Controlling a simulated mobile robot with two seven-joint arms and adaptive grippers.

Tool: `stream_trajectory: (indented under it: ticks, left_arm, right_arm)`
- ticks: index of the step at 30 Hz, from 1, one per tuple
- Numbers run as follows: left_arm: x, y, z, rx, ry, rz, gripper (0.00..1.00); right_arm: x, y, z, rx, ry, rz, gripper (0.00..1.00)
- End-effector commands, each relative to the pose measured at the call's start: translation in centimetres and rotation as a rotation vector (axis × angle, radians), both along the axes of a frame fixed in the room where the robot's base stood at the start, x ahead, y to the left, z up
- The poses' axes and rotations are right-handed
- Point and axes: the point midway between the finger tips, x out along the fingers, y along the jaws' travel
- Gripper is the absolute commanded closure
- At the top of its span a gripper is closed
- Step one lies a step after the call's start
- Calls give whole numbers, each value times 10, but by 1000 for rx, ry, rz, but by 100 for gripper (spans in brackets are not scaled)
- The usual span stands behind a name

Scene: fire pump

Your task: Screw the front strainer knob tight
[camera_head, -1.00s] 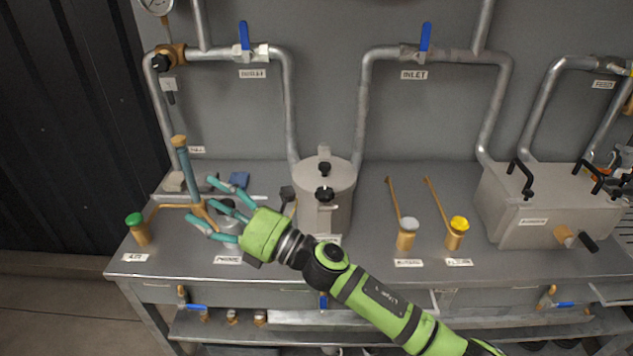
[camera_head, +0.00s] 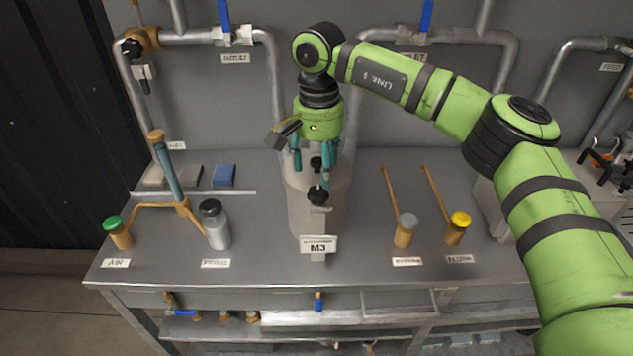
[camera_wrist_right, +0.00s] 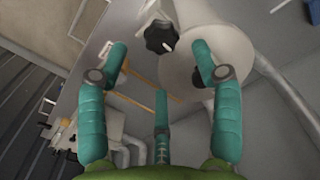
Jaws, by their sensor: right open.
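The strainer (camera_head: 303,217) is a grey upright cylinder in the middle of the bench. Its black front knob (camera_head: 318,194) sits at the near edge of the lid, and a second black knob (camera_head: 316,163) sits farther back. My right gripper (camera_head: 315,162) points down over the lid's rear part, open and empty, behind the front knob. In the right wrist view the front knob (camera_wrist_right: 160,37) shows between and beyond the teal fingers of the right gripper (camera_wrist_right: 160,62). I cannot tell whether any finger touches the lid. My left gripper is not in view.
Pipes run up the back wall behind the strainer.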

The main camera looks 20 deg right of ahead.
Motion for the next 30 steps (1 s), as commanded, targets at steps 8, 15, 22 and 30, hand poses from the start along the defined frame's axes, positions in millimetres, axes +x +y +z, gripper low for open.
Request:
stream_trajectory:
  ticks: [8,15,22,30]
  left_arm:
    - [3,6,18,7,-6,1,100]
    - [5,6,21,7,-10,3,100]
    - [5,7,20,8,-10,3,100]
    - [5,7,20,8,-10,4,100]
  right_arm:
    - [-1,1,-41,4,5,0,34]
    - [-1,2,-57,5,1,0,34]
    - [-1,2,-58,5,1,-1,42]
    - [-1,2,-58,6,2,0,90]
